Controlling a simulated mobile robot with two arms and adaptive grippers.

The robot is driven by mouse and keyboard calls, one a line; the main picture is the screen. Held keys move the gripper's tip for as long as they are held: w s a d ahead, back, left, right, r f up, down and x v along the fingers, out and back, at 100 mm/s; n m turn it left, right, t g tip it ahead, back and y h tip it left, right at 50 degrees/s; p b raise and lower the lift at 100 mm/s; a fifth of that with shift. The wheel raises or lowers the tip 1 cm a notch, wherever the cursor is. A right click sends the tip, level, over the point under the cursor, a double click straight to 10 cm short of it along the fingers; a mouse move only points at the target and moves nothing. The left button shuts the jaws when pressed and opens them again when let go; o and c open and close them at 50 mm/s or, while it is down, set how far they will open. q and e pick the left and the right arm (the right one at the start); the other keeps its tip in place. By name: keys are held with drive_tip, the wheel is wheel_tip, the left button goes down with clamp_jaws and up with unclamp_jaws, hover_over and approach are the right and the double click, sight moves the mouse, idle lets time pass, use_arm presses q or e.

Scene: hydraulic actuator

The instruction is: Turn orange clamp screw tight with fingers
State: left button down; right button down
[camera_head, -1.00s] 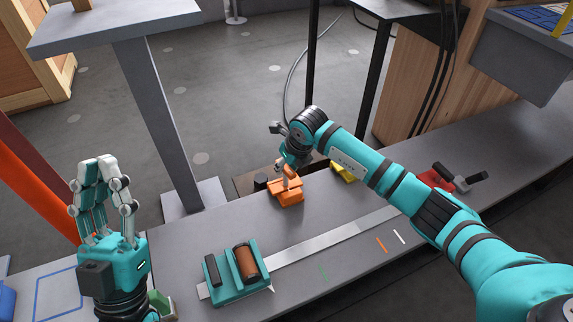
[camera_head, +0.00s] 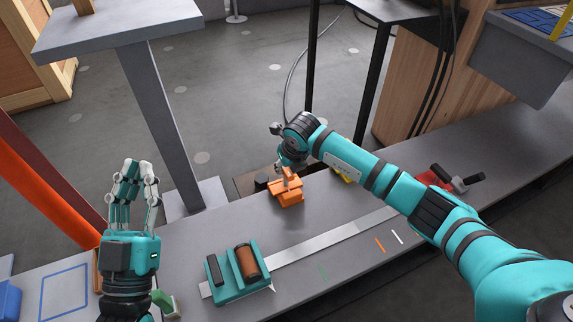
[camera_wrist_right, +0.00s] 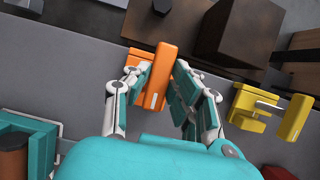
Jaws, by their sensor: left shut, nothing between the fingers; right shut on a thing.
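The orange clamp (camera_head: 287,195) sits near the far edge of the grey bench in the head view. In the right wrist view, its upright orange bar (camera_wrist_right: 160,75) stands between the fingers of my right gripper (camera_wrist_right: 163,88). That gripper is shut on the orange bar, with a finger on each side. My left gripper (camera_head: 138,168) is shut and empty, held upright at the left, well away from the clamp.
A yellow clamp (camera_wrist_right: 285,115) stands to the right of the orange one. A teal holder (camera_head: 242,292) with a brown cylinder (camera_head: 247,263) lies nearer, beside a flat metal strip (camera_head: 320,243). A red-and-grey tool (camera_head: 455,181) lies at the right. A grey post (camera_head: 160,125) rises behind the bench.

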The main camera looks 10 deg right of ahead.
drive_tip(key=c, duration=1.2)
unclamp_jaws()
drive_tip(key=shift+o, duration=0.2)
drive_tip(key=v, duration=1.2)
